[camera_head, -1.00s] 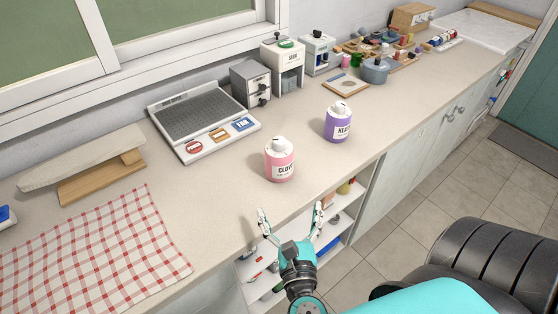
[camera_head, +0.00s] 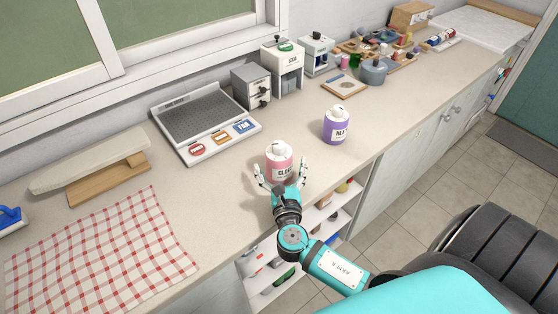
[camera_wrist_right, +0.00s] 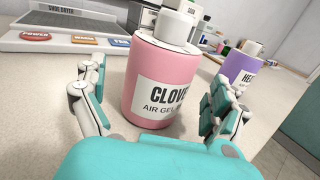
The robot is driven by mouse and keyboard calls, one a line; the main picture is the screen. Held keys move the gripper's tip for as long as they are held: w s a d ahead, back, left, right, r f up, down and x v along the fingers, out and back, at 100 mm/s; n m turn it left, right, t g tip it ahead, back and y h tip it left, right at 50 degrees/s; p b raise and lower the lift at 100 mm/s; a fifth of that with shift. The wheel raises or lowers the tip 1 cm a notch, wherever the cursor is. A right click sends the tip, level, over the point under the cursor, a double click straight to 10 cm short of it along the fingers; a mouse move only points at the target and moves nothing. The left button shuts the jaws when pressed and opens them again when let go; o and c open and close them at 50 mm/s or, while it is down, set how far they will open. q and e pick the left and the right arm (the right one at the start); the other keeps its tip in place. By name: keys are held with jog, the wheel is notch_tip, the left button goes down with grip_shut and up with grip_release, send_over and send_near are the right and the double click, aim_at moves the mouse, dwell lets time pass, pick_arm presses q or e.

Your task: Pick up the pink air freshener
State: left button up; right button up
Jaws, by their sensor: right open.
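The pink air freshener (camera_head: 279,160) is a pink bottle with a white cap and a label reading CLOVE, standing upright on the counter. In the right wrist view the pink bottle (camera_wrist_right: 165,75) fills the middle, between the two fingers. My right gripper (camera_head: 281,174) is open at the bottle's near side, one finger to each side of it. In the wrist view a gap shows between the bottle and the left finger; on the right I cannot tell whether the finger touches. My left gripper is not in view.
A purple bottle (camera_head: 336,124) stands to the right of the pink one. A shoe dryer panel (camera_head: 207,121) lies behind to the left. A checkered cloth (camera_head: 100,251) covers the counter at left. Open shelves (camera_head: 318,218) are below the counter's front edge.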

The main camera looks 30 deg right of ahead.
jog(key=x, duration=0.2)
jog(key=shift+w+d, duration=0.2)
jog(key=shift+w, duration=0.1)
jog(key=c, duration=1.3)
jog(key=shift+c, duration=0.8)
